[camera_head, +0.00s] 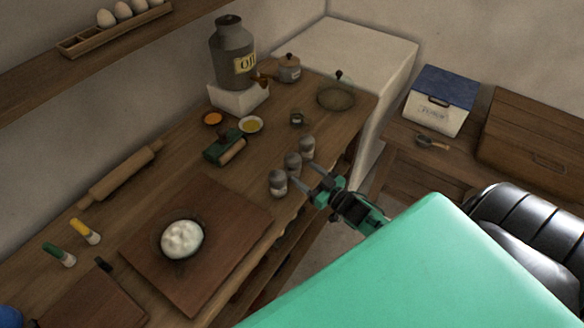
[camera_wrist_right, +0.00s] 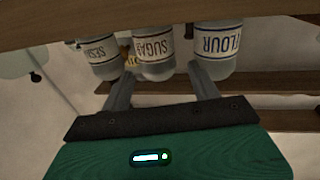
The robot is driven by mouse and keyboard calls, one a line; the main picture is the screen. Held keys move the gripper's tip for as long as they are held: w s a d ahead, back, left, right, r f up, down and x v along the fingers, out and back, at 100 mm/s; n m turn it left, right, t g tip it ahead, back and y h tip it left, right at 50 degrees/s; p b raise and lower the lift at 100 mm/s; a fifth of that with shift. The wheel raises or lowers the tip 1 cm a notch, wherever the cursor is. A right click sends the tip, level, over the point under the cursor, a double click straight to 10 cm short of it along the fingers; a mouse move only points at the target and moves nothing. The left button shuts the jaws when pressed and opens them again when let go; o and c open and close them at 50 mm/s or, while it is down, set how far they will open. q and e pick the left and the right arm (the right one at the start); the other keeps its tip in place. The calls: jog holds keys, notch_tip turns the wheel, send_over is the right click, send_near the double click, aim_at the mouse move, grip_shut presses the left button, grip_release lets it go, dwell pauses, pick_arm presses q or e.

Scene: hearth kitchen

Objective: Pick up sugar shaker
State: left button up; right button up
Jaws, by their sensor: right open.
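The sugar shaker (camera_wrist_right: 153,52), a grey jar with a SUGAR label, is the middle of three shakers in the right wrist view. In the head view the middle shaker (camera_head: 293,164) stands near the counter's front edge. My right gripper (camera_head: 305,174) is open and empty, its fingers pointing at the shaker row. In the wrist view its two fingers (camera_wrist_right: 160,84) lie to either side of the sugar shaker, apart from each other; whether they touch it I cannot tell. A FLOUR shaker (camera_wrist_right: 217,50) is to its right and a partly cut-off SESA-labelled shaker (camera_wrist_right: 98,52) to its left. My left gripper is not in view.
A wooden board (camera_head: 215,265) with a bowl of white stuff (camera_head: 182,239) lies on the counter. Shakers stand close together.

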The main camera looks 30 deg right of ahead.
aim_at(298, 169)
jog(key=x, duration=0.2)
jog(key=shift+w+f+b, duration=0.2)
jog(key=shift+w+b, duration=0.1)
jog(key=shift+w, duration=0.05)
jog(key=shift+w+a+r, duration=0.15)
jog(key=shift+w, duration=0.5)
jog(key=b+x, duration=0.2)
jog(key=x, duration=0.2)
jog(key=shift+w+r, duration=0.1)
jog(key=shift+w, duration=0.15)
jog(key=shift+r, duration=0.1)
jog(key=shift+c, duration=0.4)
jog(key=c, duration=0.7)
